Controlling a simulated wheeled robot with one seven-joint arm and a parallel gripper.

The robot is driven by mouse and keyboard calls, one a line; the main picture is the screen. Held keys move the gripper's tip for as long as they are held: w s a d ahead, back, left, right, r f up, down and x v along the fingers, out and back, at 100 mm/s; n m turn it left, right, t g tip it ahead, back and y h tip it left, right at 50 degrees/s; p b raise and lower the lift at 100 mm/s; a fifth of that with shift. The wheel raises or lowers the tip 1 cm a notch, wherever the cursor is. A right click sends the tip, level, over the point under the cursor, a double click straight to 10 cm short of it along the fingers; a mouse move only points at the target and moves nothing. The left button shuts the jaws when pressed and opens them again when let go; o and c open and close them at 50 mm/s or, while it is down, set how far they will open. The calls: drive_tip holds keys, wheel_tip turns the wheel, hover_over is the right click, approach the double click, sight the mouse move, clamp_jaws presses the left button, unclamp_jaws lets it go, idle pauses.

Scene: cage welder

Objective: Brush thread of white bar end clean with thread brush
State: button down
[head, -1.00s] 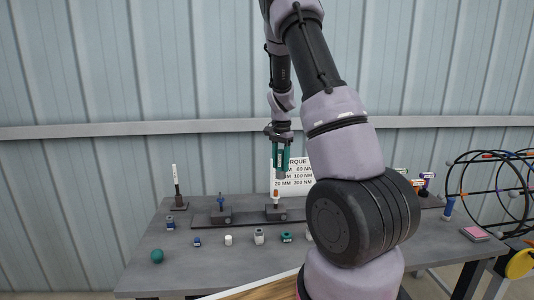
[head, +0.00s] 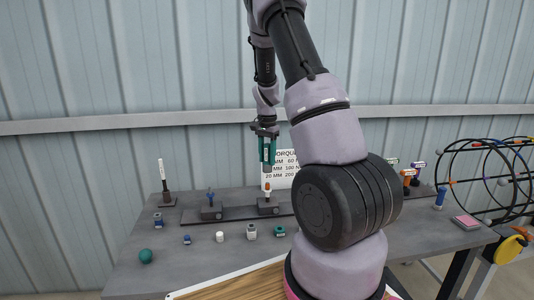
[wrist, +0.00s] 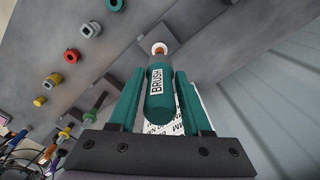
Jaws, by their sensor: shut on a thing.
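My gripper (head: 267,160) is shut on the thread brush (wrist: 160,92), a dark green cylinder labelled "BRUSH". The brush points down, and a brown-orange tip shows at its far end in the wrist view. The white bar end (head: 267,196) stands upright in a dark block on the bench rail, with orange near its top. It shows as a white ring (wrist: 160,48) just beyond the brush tip in the wrist view. In the head view the brush is nearly straight above the bar end. I cannot tell whether they touch.
A blue bar end (head: 211,196) stands in another block on the left. Several nuts, including a white one (head: 220,237), lie along the bench front near a green ball (head: 146,256). A torque sign (head: 284,165) is behind. A wire cage (head: 490,175) stands right.

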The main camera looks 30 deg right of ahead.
sight(267, 164)
drive_tip(key=shift+f, duration=2.15)
drive_tip(key=shift+f, duration=0.15)
drive_tip(key=shift+f, duration=1.5)
drive_tip(key=n, duration=0.3)
drive_tip(key=shift+n, duration=0.3)
drive_tip(key=n, duration=0.4)
drive_tip(key=shift+n, duration=0.3)
